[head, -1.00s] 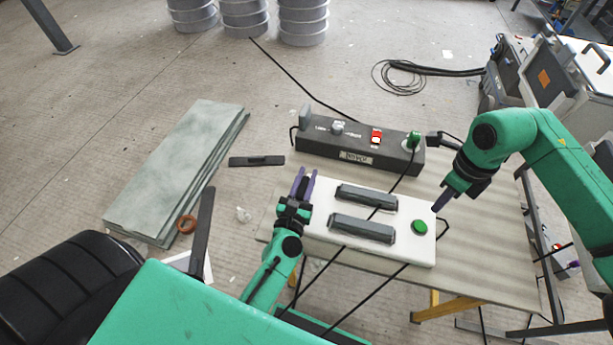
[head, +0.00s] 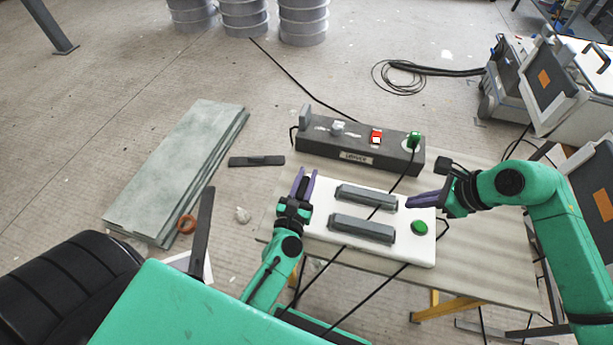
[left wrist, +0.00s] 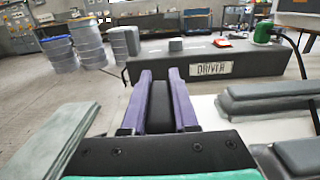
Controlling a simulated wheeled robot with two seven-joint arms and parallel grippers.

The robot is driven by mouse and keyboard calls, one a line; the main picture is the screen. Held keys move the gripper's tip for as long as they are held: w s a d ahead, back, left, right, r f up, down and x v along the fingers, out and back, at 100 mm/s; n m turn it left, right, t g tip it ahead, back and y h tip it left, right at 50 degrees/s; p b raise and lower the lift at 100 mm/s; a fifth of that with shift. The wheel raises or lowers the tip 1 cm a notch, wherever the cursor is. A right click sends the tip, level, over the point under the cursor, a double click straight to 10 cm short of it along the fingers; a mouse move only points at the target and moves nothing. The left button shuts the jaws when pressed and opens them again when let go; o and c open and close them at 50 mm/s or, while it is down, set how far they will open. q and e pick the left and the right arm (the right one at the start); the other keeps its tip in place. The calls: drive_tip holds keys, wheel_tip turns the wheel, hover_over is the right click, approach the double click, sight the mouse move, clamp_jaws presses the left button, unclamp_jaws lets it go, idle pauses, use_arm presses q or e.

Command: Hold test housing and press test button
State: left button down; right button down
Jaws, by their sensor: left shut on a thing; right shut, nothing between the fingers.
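The test housing (head: 425,250) is a white box with two dark grey ribs on top, lying on the table. Its green round test button (head: 420,227) is at the right end. My left gripper (head: 305,178) is at the housing's left end. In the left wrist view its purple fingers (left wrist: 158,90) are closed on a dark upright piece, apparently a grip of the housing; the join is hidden. My right gripper (head: 412,201) is shut and empty. Its purple fingers point left above the housing's right end, just behind the button in the picture, apparently not touching it.
A long dark grey driver box (head: 310,150) with a red switch (head: 376,136) and green plug (head: 413,140) stands behind the housing. Black cables cross the housing. Bare tabletop (head: 480,245) lies to the right. Grey-green slabs (head: 180,165) lie on the left.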

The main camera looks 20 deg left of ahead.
sight(425, 229)
drive_tip(key=d+r+n+t+y, duration=0.1)
drive_tip(key=d+n+t, duration=0.1)
drive_tip(key=d+t, duration=0.3)
drive_tip(key=shift+g, duration=0.5)
drive_tip(key=f, duration=0.5)
drive_tip(key=d+f, duration=0.1)
drive_tip(key=f, duration=0.2)
drive_tip(key=shift+w+f, duration=0.15)
drive_tip(key=shift+f, duration=0.15)
idle(0.9)
